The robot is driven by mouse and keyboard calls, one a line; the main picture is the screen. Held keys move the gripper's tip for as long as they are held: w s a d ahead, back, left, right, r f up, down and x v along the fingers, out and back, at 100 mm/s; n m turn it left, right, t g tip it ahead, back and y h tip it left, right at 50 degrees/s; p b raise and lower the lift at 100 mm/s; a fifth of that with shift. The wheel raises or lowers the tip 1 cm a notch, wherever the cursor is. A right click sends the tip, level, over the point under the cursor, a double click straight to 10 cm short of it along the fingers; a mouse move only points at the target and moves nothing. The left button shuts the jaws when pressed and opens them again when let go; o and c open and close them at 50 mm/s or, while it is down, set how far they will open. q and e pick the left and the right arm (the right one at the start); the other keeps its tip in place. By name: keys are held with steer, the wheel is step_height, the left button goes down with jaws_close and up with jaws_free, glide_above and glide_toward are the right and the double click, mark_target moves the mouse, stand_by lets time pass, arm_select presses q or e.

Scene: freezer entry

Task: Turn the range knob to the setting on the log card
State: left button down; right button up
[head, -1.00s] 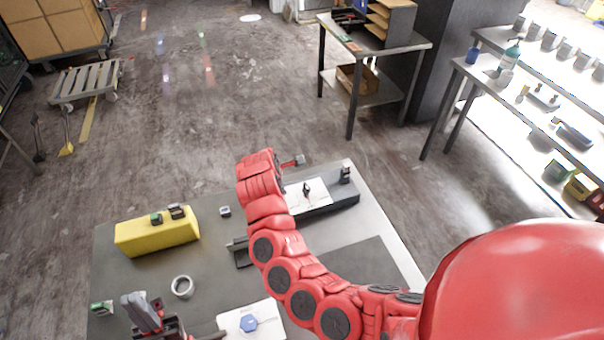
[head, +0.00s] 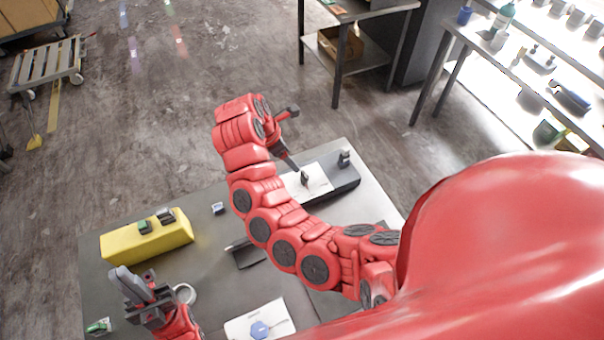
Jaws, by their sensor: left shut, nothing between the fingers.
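A small black upright knob (head: 305,179) stands on a white plate (head: 318,182) on a dark box on the table. My right arm reaches across the table from the right. Its gripper (head: 288,138) is above the box's left end, close to the knob; I cannot tell whether it touches it or how far its fingers are apart. My left gripper (head: 130,284) is shut and empty above the table's left part. A white card (head: 284,315) with a blue hexagonal piece (head: 260,329) lies at the front; its print is too small to read. I cannot tell whether it is the log card.
A yellow block (head: 147,240) with small dark and green items on top lies at the left of the grey table (head: 207,261). A pale ring (head: 186,293) is beside my left gripper. A small black post (head: 344,158) stands at the box's right end.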

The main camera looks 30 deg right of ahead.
mark_target(304, 174)
steer(key=p+x, duration=0.1)
steer(key=x, duration=1)
steer(key=shift+s+d, duration=0.1)
jaws_close()
